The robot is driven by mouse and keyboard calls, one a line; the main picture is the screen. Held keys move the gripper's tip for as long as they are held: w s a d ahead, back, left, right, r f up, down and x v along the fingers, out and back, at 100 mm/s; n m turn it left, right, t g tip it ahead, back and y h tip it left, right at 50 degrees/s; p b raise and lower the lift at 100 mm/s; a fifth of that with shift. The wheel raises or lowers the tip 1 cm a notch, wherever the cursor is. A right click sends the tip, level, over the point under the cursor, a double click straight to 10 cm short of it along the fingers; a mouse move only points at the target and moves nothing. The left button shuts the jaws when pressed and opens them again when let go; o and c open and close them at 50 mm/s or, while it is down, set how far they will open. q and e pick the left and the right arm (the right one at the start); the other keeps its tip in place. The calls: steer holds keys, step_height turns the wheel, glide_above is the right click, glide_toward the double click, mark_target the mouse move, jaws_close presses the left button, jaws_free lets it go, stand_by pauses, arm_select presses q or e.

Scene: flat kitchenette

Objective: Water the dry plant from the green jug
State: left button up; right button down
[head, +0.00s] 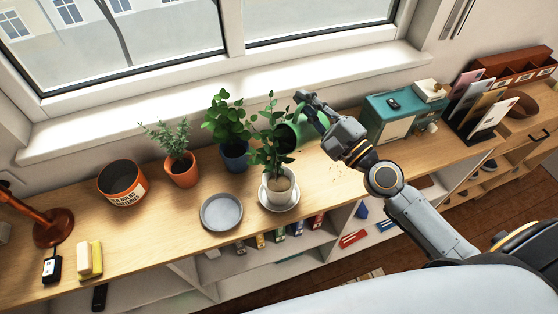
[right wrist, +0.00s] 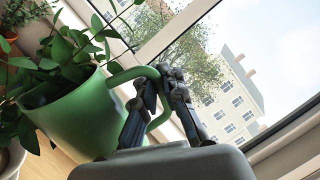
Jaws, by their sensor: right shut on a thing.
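My right gripper (head: 308,100) is shut on the handle of the green jug (head: 290,136), behind and right of the plant in the white pot (head: 279,192). This plant stands on a pale saucer (head: 290,205); its soil looks light brown and dry. Its leaves hide part of the jug. In the right wrist view the jug (right wrist: 75,117) hangs by its handle between the fingers (right wrist: 162,78), with leaves around its rim; I cannot tell whether it touches the wood. Two other plants stand left, in a blue pot (head: 235,158) and a terracotta pot (head: 181,171). My left gripper is not in view.
An empty grey saucer (head: 221,212) lies left of the white pot. An orange labelled pot (head: 124,185), a lamp (head: 52,228) and a sponge (head: 90,258) stand further left. A teal box (head: 398,116) and a letter rack (head: 487,117) stand right. The window is behind.

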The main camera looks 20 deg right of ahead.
mark_target(319, 114)
steer(key=shift+w+d+r, duration=0.1)
steer(key=shift+d, duration=0.2)
steer(key=shift+r+n, duration=0.1)
steer(key=shift+n, duration=0.2)
stand_by(0.9)
steer(key=shift+w+d+f+b, duration=0.1)
steer(key=shift+d+f+b, duration=0.1)
steer(key=shift+f+b, duration=0.1)
steer(key=f+m, duration=0.1)
steer(key=d+f+m+b, duration=0.1)
steer(key=shift+w+d+m+h, duration=0.2)
steer(key=shift+w+m+h, duration=0.05)
steer(key=shift+m+h, duration=0.15)
steer(key=shift+w+d+r+m+p, duration=0.2)
steer(key=shift+d+r+m+p, duration=0.3)
steer(key=shift+m+p, duration=0.6)
steer(key=shift+d+f+m+h+b, duration=0.1)
steer(key=shift+f+m+h+b, duration=0.25)
steer(key=shift+f, duration=0.15)
steer(key=shift+w+d+f+m, duration=0.2)
steer(key=shift+d+f+m, duration=0.15)
steer(key=shift+f+m, duration=0.4)
